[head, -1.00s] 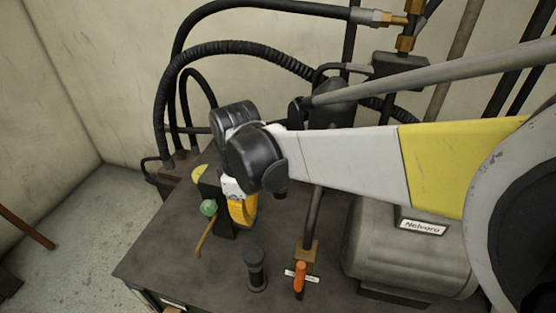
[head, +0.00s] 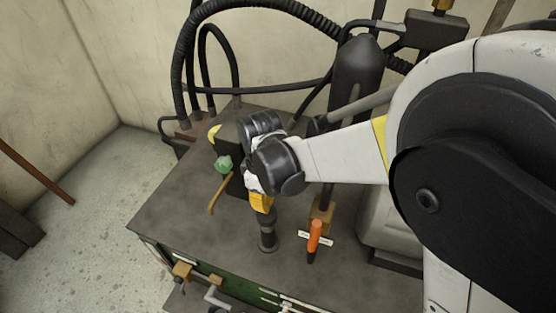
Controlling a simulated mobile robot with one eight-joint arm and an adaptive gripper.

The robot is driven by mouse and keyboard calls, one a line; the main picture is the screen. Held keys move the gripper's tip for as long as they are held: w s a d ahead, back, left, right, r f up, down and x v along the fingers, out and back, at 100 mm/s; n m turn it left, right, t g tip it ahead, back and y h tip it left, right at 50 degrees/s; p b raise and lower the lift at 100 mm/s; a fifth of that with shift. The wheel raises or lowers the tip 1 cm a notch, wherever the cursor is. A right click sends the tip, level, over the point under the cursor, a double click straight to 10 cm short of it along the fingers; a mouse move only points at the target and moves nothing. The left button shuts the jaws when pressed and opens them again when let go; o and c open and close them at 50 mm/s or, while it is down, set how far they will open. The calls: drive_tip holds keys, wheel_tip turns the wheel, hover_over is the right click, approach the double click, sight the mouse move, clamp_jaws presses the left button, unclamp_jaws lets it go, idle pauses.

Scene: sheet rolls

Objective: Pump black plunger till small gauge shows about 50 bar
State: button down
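The black plunger (head: 267,240) stands upright on the dark bench top, near its front edge. My gripper (head: 264,213) points down directly over it, with its yellow part at or just above the plunger's top. Whether they touch, and whether the fingers are open or shut, I cannot tell. A dark panel (head: 229,173) with a yellow piece (head: 215,133) stands behind and left of my gripper, partly hidden by it. No gauge dial can be read from here.
A green knob (head: 224,164) and a brown lever (head: 217,196) sit left of my gripper. An orange-handled valve (head: 315,236) stands close right of the plunger. A dark cylinder (head: 357,75) and hoses (head: 234,10) are behind. Open bench top (head: 178,212) lies left.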

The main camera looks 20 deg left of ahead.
sight(266, 216)
drive_tip(key=shift+f, duration=0.55)
wheel_tip(266, 216, down, 5)
drive_tip(key=b, duration=0.3)
drive_tip(key=shift+r, duration=0.2)
wheel_tip(266, 216, up, 14)
drive_tip(key=p, duration=0.5)
drive_tip(key=shift+p, duration=0.3)
